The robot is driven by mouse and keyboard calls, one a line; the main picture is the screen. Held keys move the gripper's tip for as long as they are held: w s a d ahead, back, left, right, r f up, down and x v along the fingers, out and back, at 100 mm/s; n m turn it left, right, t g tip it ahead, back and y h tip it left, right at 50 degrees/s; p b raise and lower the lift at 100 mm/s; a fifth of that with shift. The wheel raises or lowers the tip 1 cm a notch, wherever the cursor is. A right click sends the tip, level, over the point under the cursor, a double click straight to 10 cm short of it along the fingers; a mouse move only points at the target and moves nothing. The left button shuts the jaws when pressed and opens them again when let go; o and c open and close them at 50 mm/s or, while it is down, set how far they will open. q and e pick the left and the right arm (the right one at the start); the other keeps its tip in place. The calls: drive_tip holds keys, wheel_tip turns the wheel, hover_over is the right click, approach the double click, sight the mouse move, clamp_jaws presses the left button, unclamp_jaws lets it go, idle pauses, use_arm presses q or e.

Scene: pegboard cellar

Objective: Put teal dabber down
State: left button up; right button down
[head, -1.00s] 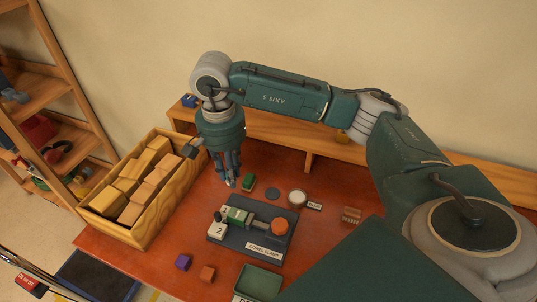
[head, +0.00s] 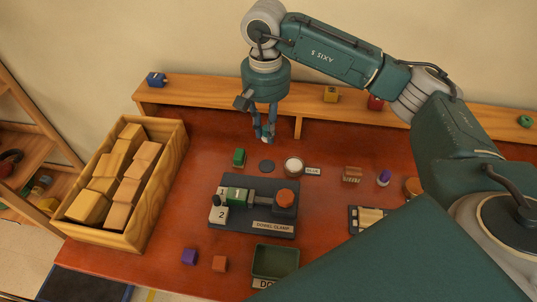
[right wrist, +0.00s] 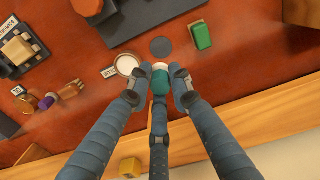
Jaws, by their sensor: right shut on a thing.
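My right gripper (head: 265,135) is above the back of the red-brown table, behind a dark round disc (head: 267,166). In the right wrist view its fingers (right wrist: 160,88) are closed around the teal dabber (right wrist: 159,83), a small teal piece with a pale tip. In the head view the dabber is mostly hidden by the fingers. The disc (right wrist: 161,47) and the white round glue pot (right wrist: 128,65) lie just beyond the dabber in the wrist view. The glue pot (head: 293,166) stands right of the disc, beside its label. My left gripper is not in view.
A green block (head: 239,158) stands left of the disc. The dowel clamp (head: 262,229) is in front, with a green tray (head: 275,262) nearer. A wooden crate of blocks (head: 151,205) is at left. A raised shelf (head: 215,103) runs along the back.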

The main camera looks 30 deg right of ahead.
drive_tip(key=p, duration=0.1)
hover_over(267, 166)
wheel_tip(267, 166, down, 7)
drive_tip(key=shift+r, duration=0.2)
drive_tip(key=shift+f, duration=0.6)
wheel_tip(267, 166, down, 3)
drive_tip(key=shift+f+p, duration=0.15)
drive_tip(key=shift+p, duration=0.55)
drive_tip(key=shift+w+f, duration=0.1)
drive_tip(key=shift+f, duration=0.15)
drive_tip(key=c, duration=1.6)
unclamp_jaws()
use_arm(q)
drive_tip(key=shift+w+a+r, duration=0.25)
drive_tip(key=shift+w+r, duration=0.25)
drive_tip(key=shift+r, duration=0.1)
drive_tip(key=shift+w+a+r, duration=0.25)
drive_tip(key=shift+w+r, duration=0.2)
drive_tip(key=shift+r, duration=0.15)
use_arm(e)
drive_tip(key=shift+o, duration=0.2)
